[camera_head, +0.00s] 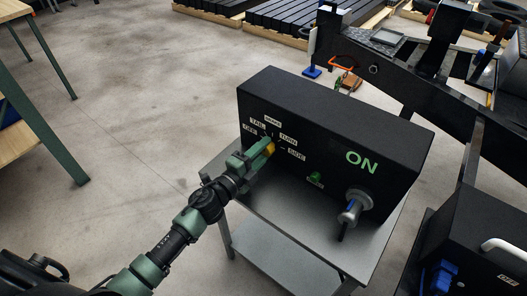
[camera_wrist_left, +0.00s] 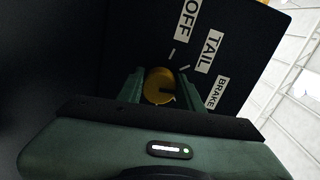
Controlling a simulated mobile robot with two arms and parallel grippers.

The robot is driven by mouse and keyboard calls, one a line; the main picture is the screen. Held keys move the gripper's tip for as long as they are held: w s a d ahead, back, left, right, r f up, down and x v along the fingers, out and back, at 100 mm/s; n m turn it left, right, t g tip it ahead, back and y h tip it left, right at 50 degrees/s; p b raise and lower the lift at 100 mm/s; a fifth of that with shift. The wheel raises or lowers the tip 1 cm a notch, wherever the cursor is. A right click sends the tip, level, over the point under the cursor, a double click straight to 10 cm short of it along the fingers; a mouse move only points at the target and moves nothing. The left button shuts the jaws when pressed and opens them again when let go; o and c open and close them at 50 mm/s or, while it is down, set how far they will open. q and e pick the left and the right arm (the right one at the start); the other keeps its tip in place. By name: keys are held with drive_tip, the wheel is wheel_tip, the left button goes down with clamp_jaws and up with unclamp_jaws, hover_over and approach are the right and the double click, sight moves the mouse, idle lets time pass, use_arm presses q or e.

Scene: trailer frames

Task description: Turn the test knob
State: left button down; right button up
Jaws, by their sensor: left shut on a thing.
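The black test box (camera_head: 335,145) stands on a grey metal cart, with the word ON in green at its right. The yellow test knob (camera_head: 269,149) is on its front face among white labels reading OFF, TAIL, BRAKE, TURN and SIDE. My left gripper (camera_head: 264,151) is at the knob, its fingers on either side. In the left wrist view the round yellow knob (camera_wrist_left: 160,86) sits between the fingertips of my left gripper (camera_wrist_left: 159,90), with a dark mark on its face. The OFF, TAIL and BRAKE labels show beside it. My right gripper is not in view.
The cart's top (camera_head: 300,215) is bare in front. A black trailer frame (camera_head: 400,80) stands behind, a green-legged table (camera_head: 45,125) at left.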

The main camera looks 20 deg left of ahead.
use_arm(q)
drive_tip(key=shift+m, duration=0.6)
drive_tip(key=c, duration=0.9)
unclamp_jaws()
drive_tip(key=b+v, duration=0.1)
drive_tip(key=v, duration=0.6)
drive_tip(key=shift+f, duration=0.1)
drive_tip(key=shift+s+a, duration=0.15)
drive_tip(key=shift+s, duration=0.3)
